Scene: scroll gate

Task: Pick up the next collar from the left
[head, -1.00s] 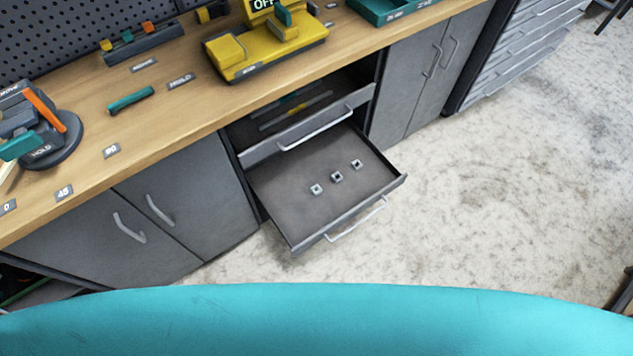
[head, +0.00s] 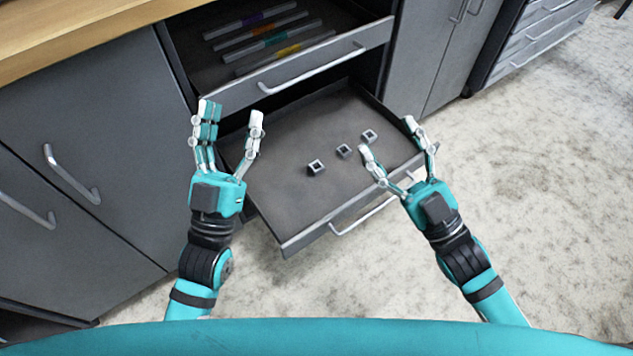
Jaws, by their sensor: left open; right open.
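Three small grey square collars with dark holes lie in a slanting row on the floor of the lower open drawer (head: 290,215). The left collar (head: 316,167) is nearest, the middle collar (head: 344,151) is beside it, and the right collar (head: 369,136) is furthest back. My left gripper (head: 231,125) is open and empty, over the left side of the drawer, to the left of the collars. My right gripper (head: 389,142) is open and empty, over the drawer's right side, just right of the collars. Neither gripper appears to touch a collar.
The upper drawer (head: 290,85) is partly open above and behind, holding several coloured bars. Grey cabinet doors (head: 85,130) with handles stand left. The wooden worktop (head: 60,35) is at upper left. Pale floor (head: 540,170) is clear at the right.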

